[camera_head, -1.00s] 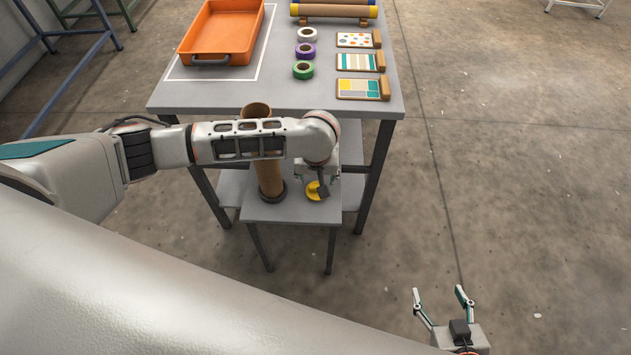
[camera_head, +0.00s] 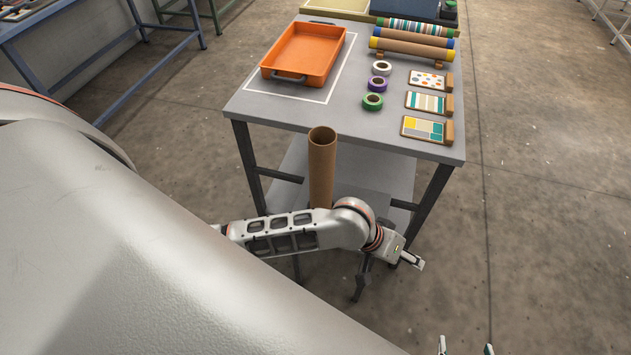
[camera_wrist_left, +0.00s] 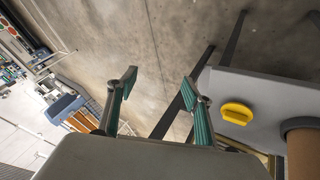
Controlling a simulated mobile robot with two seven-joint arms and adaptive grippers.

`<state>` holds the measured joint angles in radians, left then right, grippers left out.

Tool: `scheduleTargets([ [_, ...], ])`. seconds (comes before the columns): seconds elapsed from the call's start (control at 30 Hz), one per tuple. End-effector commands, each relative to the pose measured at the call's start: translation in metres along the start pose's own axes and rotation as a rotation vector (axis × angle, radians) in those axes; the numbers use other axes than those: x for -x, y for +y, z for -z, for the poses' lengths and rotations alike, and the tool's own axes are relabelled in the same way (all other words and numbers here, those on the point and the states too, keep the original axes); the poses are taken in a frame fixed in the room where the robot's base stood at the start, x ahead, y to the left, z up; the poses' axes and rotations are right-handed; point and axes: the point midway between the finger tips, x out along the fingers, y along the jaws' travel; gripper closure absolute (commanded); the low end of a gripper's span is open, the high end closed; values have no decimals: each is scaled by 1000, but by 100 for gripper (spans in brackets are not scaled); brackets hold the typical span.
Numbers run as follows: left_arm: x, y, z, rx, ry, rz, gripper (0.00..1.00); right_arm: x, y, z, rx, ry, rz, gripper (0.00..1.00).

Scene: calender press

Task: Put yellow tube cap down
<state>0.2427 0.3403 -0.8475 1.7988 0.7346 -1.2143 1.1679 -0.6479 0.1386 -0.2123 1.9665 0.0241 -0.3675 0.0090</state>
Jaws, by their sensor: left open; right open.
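The yellow tube cap (camera_wrist_left: 237,113) rests on the small grey stand (camera_wrist_left: 262,90) in the left wrist view, beside the upright brown cardboard tube (camera_wrist_left: 302,152). The cap is hidden behind my left arm in the head view. The tube (camera_head: 322,168) stands upright in the head view, its lower end hidden by my arm. My left gripper (camera_head: 412,262) is out to the right of the tube. In the left wrist view its fingers (camera_wrist_left: 159,84) are spread and empty, apart from the cap. My right gripper (camera_head: 466,347) shows only fingertips at the bottom edge, spread apart, away from the cap.
Bare floor (camera_head: 550,210) lies to the right.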

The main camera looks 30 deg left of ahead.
Motion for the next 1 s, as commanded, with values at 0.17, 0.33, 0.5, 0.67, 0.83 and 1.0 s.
scheduleTargets([
  [0.17,4,-11,-22,-66,149,-59,49,0,0,-1,0,-1,0,37],
  [0.33,22,-52,-42,-171,303,2,49,0,0,-3,1,-5,0,37],
  [0.5,54,-109,-73,-314,407,149,49,0,0,-5,1,-8,1,37],
  [0.67,82,-148,-100,-439,441,274,49,0,-1,-5,1,-9,1,37],
  [0.83,96,-164,-111,-503,448,332,49,0,-1,-5,1,-8,1,37],
  [1.0,97,-165,-111,-509,449,335,49,0,-1,-4,1,-6,1,37],
])
